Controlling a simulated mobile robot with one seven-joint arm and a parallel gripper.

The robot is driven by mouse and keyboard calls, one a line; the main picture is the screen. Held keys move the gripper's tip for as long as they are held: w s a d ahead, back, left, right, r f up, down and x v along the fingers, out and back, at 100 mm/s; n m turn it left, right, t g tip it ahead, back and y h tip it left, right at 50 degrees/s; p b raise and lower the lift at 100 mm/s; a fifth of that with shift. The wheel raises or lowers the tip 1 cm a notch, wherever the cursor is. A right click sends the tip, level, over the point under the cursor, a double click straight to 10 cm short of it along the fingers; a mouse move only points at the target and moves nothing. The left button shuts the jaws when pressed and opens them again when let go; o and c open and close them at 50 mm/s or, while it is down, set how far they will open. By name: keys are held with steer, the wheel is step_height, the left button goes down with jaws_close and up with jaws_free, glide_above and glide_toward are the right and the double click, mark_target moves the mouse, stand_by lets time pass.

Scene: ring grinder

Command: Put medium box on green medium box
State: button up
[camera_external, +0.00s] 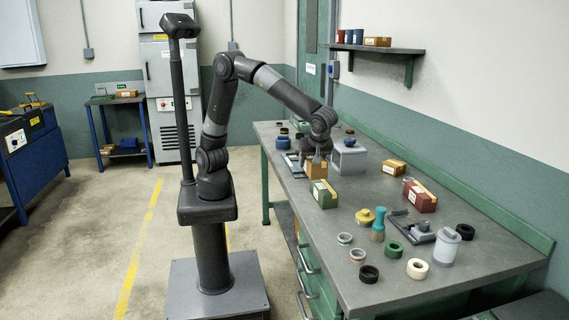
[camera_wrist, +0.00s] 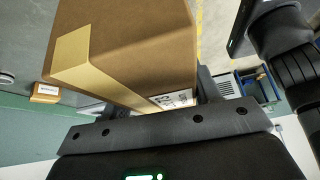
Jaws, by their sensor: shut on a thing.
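A brown cardboard box (camera_external: 315,169), the medium box, is between the fingers of my gripper (camera_external: 318,155). In the wrist view the same box (camera_wrist: 130,45) fills the upper middle, with a tan tape strip and a white label. My gripper is shut on the brown box and points down. The fingertips are mostly hidden by the box in the wrist view.
A grey box (camera_external: 349,160) stands close behind to the right. A red box (camera_external: 420,198) and an orange box (camera_external: 394,167) are further right on the bench (camera_external: 300,215). Several rings, a brush (camera_external: 378,225) and a grey cylinder (camera_external: 446,246) occupy the near end.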

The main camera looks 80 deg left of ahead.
steer(key=w+a+f, duration=0.1)
steer(key=w, duration=0.1)
steer(key=w+a+f, duration=0.1)
steer(key=w+f, duration=0.1)
steer(key=w+a+f, duration=0.1)
steer(key=w, duration=0.1)
steer(key=shift+w+a+f, duration=0.1)
steer(key=shift+a+f, duration=0.1)
steer(key=shift+a, duration=0.2)
steer(key=shift+f, duration=1.9)
steer(key=shift+f, duration=0.1)
steer(key=o, duration=1.4)
steer(key=shift+o, duration=0.2)
